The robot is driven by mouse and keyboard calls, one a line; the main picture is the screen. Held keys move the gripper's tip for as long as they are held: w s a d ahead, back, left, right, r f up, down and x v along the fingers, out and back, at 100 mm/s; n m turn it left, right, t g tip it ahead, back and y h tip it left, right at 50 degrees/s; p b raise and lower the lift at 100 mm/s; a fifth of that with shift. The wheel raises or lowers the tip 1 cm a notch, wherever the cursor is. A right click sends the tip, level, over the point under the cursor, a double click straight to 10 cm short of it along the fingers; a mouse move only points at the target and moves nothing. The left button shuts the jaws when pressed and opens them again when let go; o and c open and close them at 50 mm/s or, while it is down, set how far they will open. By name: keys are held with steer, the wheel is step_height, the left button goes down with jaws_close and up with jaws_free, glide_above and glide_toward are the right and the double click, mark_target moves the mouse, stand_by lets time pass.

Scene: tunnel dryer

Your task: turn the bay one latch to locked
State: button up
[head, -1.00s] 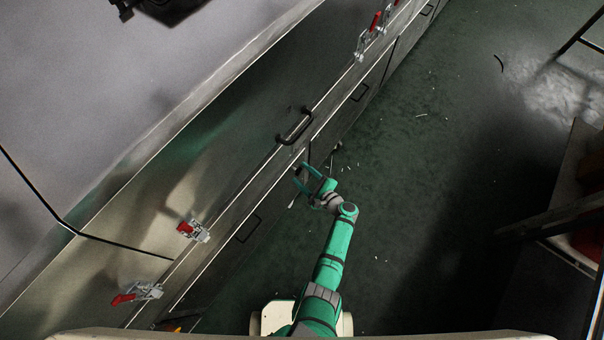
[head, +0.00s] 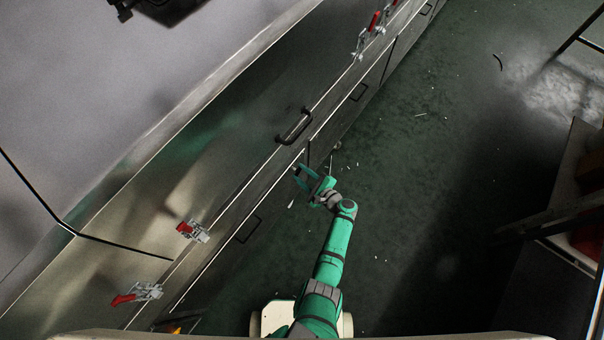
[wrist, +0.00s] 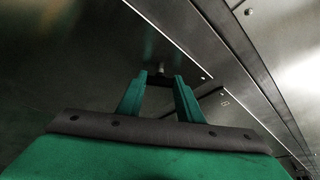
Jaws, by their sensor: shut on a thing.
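My gripper (wrist: 161,78) is shut on a small dark latch (wrist: 160,79) on the dark metal panel in the wrist view. The two green fingers stand on either side of it, and a small round stud shows at their tips. How far the latch is turned cannot be told. In the head view my gripper (head: 301,173) is against the lower side face of the long metal housing. The latch cannot be made out in that view.
A black bar handle (head: 294,126) sits on the housing just above my gripper. Red-handled toggle clamps (head: 192,230) are along the edge, with more at the top. The dark green floor (head: 430,170) to the right is mostly open, with scattered pale bits.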

steer(key=shift+w+m+g+y, duration=0.1)
steer(key=shift+m+g+y, duration=0.7)
steer(key=shift+m+g, duration=0.95)
steer(key=shift+d+m+t, duration=0.1)
steer(key=shift+m+t, duration=0.15)
steer(key=shift+m, duration=0.3)
steer(key=o, duration=1.1)
steer(key=shift+r, duration=0.1)
steer(key=v, duration=1.1)
steer(key=shift+w, duration=0.1)
